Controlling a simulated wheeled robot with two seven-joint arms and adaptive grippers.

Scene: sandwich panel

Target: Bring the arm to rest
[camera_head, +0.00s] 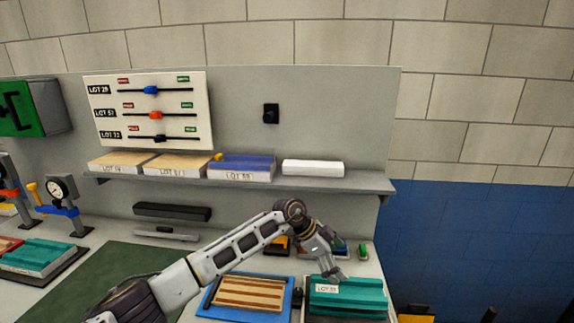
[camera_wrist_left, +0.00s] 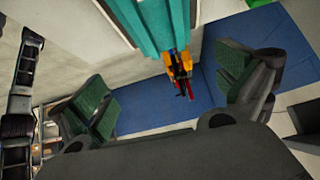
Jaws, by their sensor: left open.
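My left arm reaches in from the left in the head view, bent at a raised joint, with its left gripper (camera_head: 334,273) pointing down at the back edge of a teal ribbed block (camera_head: 352,297) labelled as a lot. In the left wrist view the left gripper (camera_wrist_left: 168,85) is open, its two green-padded fingers wide apart with nothing gripped. The teal block (camera_wrist_left: 150,22) shows at the top of that view, beyond the fingers. Whether the gripper touches the block cannot be told. My right gripper is not in view.
A blue tray (camera_head: 211,307) with striped wooden slats lies left of the teal block. A shelf (camera_head: 360,181) holds labelled blocks and a white bar below a slider board (camera_head: 150,108). A green mat (camera_head: 95,290) lies left. Gauge stands (camera_head: 60,205) stand at far left.

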